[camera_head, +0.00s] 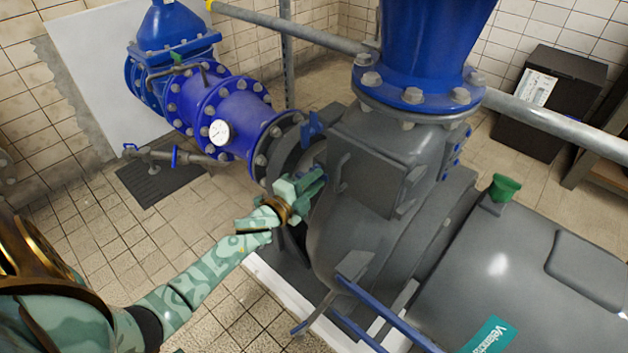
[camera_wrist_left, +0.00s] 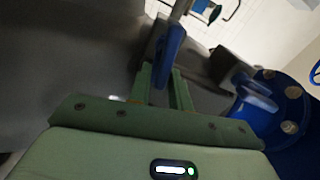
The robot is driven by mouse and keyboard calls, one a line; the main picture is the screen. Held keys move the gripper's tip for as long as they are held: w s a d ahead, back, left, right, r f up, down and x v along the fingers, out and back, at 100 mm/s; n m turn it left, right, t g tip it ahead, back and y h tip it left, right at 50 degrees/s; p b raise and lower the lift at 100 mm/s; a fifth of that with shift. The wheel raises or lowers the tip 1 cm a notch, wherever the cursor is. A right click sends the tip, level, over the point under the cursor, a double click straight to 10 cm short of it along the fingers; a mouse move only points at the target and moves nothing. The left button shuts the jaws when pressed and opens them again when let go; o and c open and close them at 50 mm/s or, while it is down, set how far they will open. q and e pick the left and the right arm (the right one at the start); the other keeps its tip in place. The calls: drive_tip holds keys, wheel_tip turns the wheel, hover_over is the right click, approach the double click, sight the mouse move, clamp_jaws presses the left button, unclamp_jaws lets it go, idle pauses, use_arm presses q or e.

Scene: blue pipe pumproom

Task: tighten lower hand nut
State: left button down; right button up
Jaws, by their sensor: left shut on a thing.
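My left gripper (camera_head: 312,184) reaches in from the left to the side of the grey pump casing (camera_head: 350,240). In the left wrist view its green fingers (camera_wrist_left: 160,84) are shut on a flat blue hand nut (camera_wrist_left: 171,50), the lower one. In the head view the fingers largely hide this nut. A second blue hand nut (camera_head: 312,128), the upper one, shows above the gripper, beside the blue pipe flange. It stands apart from the fingers. My right gripper is in neither view.
A blue flanged pipe (camera_head: 205,97) with a white gauge (camera_head: 219,132) lies left of the pump. A grey motor (camera_head: 510,270) fills the lower right. Blue bars (camera_head: 385,312) stick out below the casing. Tiled floor (camera_head: 215,310) is clear at lower left.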

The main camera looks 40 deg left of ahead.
use_arm(q)
drive_tip(key=shift+f+m, duration=0.3)
drive_tip(key=shift+m, duration=0.3)
drive_tip(key=shift+f+m+b, duration=0.1)
drive_tip(key=shift+m+b, duration=0.2)
drive_tip(key=shift+m, duration=0.1)
drive_tip(key=c, duration=1.5)
unclamp_jaws()
drive_tip(key=shift+s, duration=0.15)
